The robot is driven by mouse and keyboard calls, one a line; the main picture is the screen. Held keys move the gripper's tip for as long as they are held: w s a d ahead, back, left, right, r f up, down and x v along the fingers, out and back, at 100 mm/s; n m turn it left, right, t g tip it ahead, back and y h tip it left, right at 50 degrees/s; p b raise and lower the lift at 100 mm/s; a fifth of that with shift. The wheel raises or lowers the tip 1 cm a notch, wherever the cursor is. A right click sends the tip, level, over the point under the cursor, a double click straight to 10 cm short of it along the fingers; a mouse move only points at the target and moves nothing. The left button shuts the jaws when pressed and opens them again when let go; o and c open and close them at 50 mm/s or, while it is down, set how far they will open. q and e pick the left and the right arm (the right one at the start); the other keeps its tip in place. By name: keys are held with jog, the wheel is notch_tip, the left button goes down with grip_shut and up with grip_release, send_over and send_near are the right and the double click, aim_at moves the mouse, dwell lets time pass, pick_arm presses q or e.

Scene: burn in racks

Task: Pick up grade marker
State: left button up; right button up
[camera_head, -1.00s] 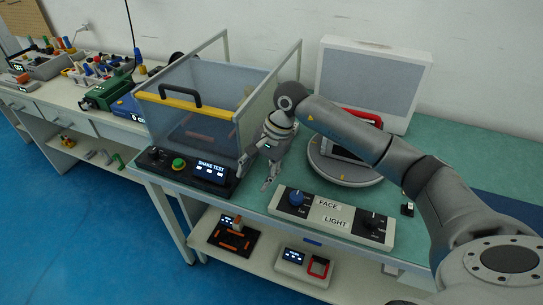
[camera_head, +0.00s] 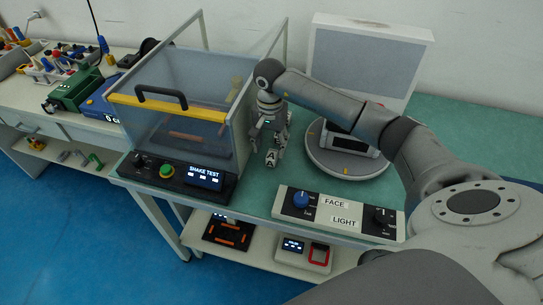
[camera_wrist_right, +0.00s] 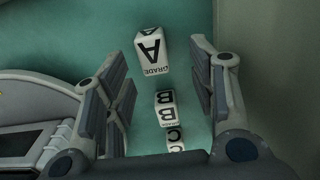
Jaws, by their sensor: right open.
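Three white grade markers stand in a row on the green bench top in the right wrist view: marker A (camera_wrist_right: 150,50), marker B (camera_wrist_right: 166,108) and marker C (camera_wrist_right: 175,138). Marker A also shows in the head view (camera_head: 271,158), just below the gripper's fingers. My right gripper (camera_head: 268,142) points down between the clear test box and the round turntable. In the wrist view its open fingers (camera_wrist_right: 160,55) lie on either side of the row, with nothing gripped. Marker C is partly cut off by the gripper body. My left gripper is not in view.
The shake test box (camera_head: 215,105) with its control panel stands close left of the gripper. The round turntable (camera_head: 345,165) is close right. A FACE/LIGHT panel (camera_head: 338,222) lies at the bench front. A lower shelf (camera_head: 262,246) holds small devices.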

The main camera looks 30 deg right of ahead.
aim_at(272, 154)
jog(key=shift+s+f+p, duration=0.25)
jog(key=shift+f, duration=0.2)
jog(key=shift+s+f+p, duration=0.2)
jog(key=shift+f+p, duration=0.05)
jog(key=shift+f, duration=0.2)
notch_tip(272, 154, down, 2)
jog(key=shift+f, duration=0.3)
jog(key=shift+c, duration=0.3)
jog(key=c, duration=0.7)
jog(key=shift+c, duration=1.3)
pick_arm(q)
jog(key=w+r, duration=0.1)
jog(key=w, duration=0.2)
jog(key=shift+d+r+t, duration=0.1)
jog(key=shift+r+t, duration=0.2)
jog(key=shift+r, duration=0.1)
